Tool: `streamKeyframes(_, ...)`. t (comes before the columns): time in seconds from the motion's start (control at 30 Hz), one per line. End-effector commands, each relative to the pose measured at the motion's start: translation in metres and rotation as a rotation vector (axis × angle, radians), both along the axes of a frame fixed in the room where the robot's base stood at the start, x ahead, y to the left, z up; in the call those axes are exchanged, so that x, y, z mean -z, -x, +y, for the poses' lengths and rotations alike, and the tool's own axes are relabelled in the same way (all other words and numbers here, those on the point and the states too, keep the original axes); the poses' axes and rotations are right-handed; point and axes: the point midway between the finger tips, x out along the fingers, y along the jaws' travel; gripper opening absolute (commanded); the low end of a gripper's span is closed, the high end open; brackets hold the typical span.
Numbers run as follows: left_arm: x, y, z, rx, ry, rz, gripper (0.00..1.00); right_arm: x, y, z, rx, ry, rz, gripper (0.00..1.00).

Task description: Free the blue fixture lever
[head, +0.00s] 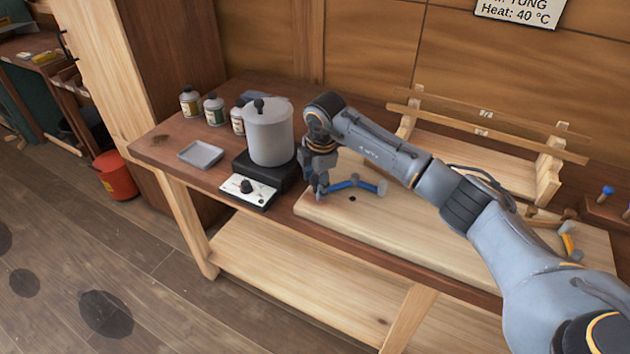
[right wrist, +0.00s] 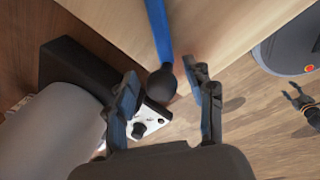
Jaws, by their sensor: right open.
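The blue fixture lever (head: 352,184) lies low over the pale board (head: 400,225) on the bench, its free end toward the left. My right gripper (head: 320,190) is at that free end. In the right wrist view the blue lever (right wrist: 159,35) ends in a dark round knob (right wrist: 161,84). The knob lies between the spread fingers of my right gripper (right wrist: 160,76), with a gap visible on both sides. A small dark forked shape at the right edge of that view looks like my left gripper (right wrist: 302,104); its jaws are too small to judge.
A grey lidded pot (head: 269,135) stands on a black heater (head: 262,172) just left of the right gripper. A white control panel (head: 247,190) sits in front. A wooden rack (head: 480,160) stands behind. A yellow-orange lever (head: 567,241) is at the right. Bottles and a grey tray (head: 201,154) are left.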

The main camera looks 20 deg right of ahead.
Motion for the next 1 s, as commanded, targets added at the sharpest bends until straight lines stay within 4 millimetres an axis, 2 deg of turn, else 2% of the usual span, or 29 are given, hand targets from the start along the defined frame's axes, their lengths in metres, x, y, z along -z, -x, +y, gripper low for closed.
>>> streamKeyframes(0.17, 0.000, 0.001, 0.001, 0.000, -0.001, 0.001, 0.54, -0.013, 0.002, 0.000, 0.000, 0.000, -0.001, 0.54)
streamKeyframes(0.6, 0.000, 0.000, 0.000, 0.000, 0.000, 0.000, 0.54, -0.098, 0.018, -0.002, 0.000, 0.001, -0.004, 0.54)
streamKeyframes(0.8, 0.000, 0.000, 0.000, 0.000, 0.000, 0.000, 0.54, -0.116, 0.022, -0.002, 0.000, 0.000, -0.001, 0.54)
streamKeyframes(1.0, 0.000, 0.000, 0.000, 0.000, 0.000, 0.000, 0.54, -0.118, 0.023, -0.002, 0.000, 0.000, 0.000, 0.54)
